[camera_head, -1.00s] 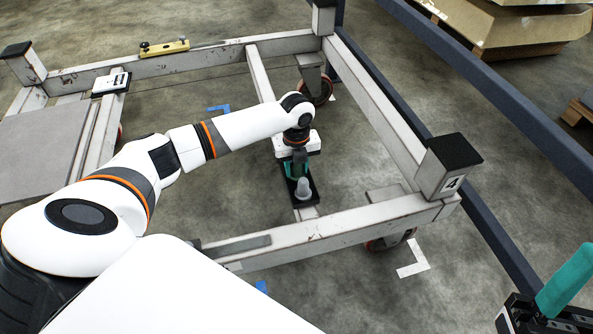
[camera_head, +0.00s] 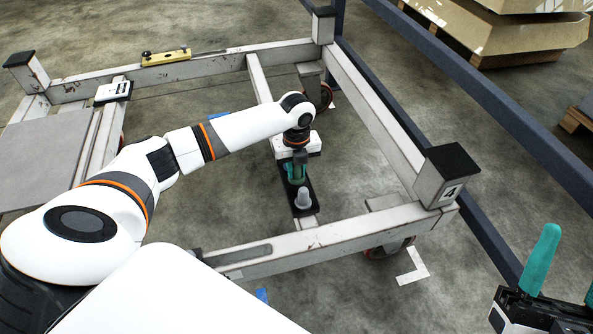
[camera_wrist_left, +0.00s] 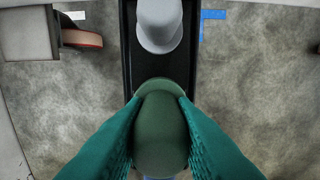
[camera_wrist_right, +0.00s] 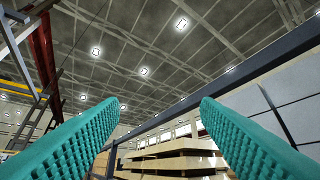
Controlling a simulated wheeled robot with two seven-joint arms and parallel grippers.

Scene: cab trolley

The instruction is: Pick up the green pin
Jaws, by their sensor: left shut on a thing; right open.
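The green pin (camera_wrist_left: 160,135) shows in the left wrist view, with a rounded dark green top, between the two teal fingers of my left gripper (camera_wrist_left: 160,128). The fingers touch it on both sides and are shut on it. Its lower part is hidden. In the head view my left gripper (camera_head: 296,172) is over the black holder (camera_head: 311,191) on the trolley's middle bar, and the pin is mostly hidden there. I cannot tell whether the pin is lifted. My right gripper (camera_wrist_right: 158,130) is open and empty, pointing up towards the roof.
A grey pin (camera_wrist_left: 160,24) stands in the same black holder, just ahead of the green pin; it also shows in the head view (camera_head: 303,198). The trolley frame (camera_head: 330,237) surrounds the holder. A spirit level (camera_head: 166,57) lies on the far beam. A dark blue rail (camera_head: 470,75) runs at the right.

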